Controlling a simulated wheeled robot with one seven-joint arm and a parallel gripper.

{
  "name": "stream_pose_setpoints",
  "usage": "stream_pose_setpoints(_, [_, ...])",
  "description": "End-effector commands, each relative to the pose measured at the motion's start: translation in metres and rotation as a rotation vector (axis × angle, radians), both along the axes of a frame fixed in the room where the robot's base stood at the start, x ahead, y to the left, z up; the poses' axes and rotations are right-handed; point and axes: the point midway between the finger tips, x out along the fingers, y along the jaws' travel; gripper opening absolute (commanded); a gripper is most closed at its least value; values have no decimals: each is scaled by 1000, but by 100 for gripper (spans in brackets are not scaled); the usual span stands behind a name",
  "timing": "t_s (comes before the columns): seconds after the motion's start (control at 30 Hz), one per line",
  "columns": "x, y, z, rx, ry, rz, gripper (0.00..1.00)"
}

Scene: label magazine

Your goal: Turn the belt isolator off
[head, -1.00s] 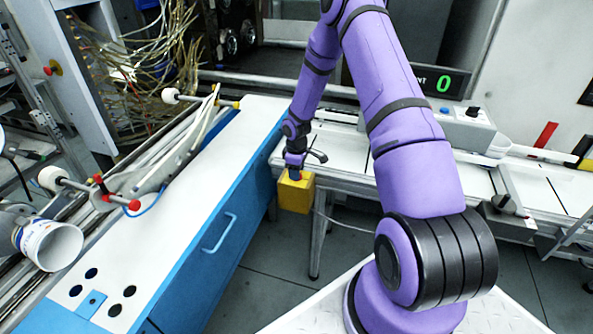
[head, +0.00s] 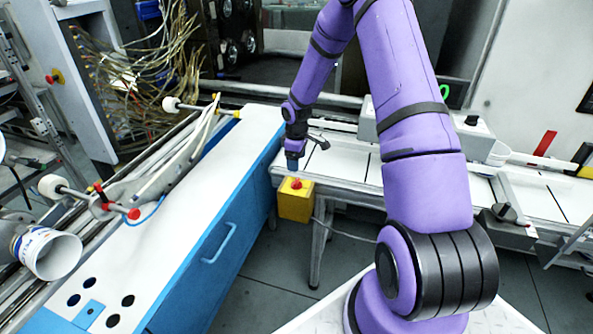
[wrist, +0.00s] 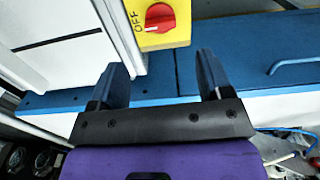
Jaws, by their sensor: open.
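The belt isolator is a yellow box (head: 296,205) with a red rotary knob (head: 296,184) on top, at the end of the white conveyor. In the wrist view the yellow face (wrist: 174,40) and red knob (wrist: 160,17) show at the top, with black OFF lettering to the knob's left. A small pale mark shows at the knob's lower left; where the knob points is not fully clear. My gripper (head: 292,163) hangs above the knob, apart from it. In the wrist view my gripper (wrist: 160,74) has its fingers wide apart with nothing between them.
A blue cabinet with a white top (head: 190,190) and a handle stands left of the isolator. The white conveyor (head: 345,165) runs to the right behind it. A grey cable leaves the box. Floor is open in front.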

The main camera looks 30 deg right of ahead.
Motion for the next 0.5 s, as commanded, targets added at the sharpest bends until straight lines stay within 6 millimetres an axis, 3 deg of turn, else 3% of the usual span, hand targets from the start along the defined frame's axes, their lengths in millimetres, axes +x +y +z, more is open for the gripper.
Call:
stream_pose_setpoints(0.2, [0, -1, 19, -1, 1, 0, 72])
stream_pose_setpoints(0.5, [0, 0, 21, 0, 1, 0, 72])
